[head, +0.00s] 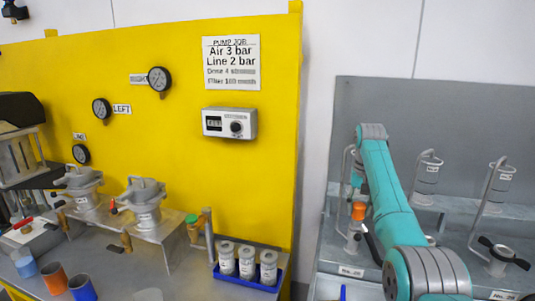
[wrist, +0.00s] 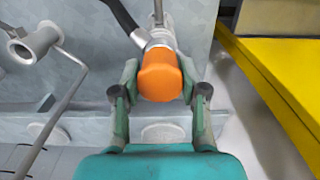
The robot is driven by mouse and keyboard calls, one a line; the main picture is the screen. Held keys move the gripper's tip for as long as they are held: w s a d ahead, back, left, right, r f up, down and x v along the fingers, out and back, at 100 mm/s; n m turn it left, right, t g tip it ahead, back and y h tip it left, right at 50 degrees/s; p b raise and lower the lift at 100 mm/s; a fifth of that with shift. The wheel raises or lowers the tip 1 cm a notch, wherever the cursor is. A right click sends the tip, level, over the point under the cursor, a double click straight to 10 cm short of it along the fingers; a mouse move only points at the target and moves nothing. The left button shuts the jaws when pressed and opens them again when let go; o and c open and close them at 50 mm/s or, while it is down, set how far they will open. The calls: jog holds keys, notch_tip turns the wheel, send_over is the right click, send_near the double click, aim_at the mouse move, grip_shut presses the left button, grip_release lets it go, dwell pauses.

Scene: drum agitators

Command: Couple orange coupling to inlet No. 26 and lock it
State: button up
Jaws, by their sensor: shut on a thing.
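The orange coupling (head: 359,211) is in the head view, left of my teal arm, at the station with the plate that appears to read No. 26 (head: 351,271). In the wrist view the orange coupling (wrist: 160,76) sits between the two fingers of my gripper (wrist: 160,80), which is shut on it. A metal fitting (wrist: 161,38) and a black hose (wrist: 122,16) show just beyond the coupling. I cannot tell whether the coupling is seated on the inlet or locked. My arm hides part of that station in the head view.
Other bent-pipe stations (head: 495,190) stand to the right on the grey bench. Another bent pipe (wrist: 70,90) is close on the left in the wrist view. A yellow panel (head: 150,110) and a blue tray (head: 250,282) with white canisters are on the left.

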jog(key=shift+f, duration=0.3)
dwell(0.5)
jog(key=o, duration=1.2)
jog(key=shift+c, duration=0.4)
jog(key=shift+r, duration=5)
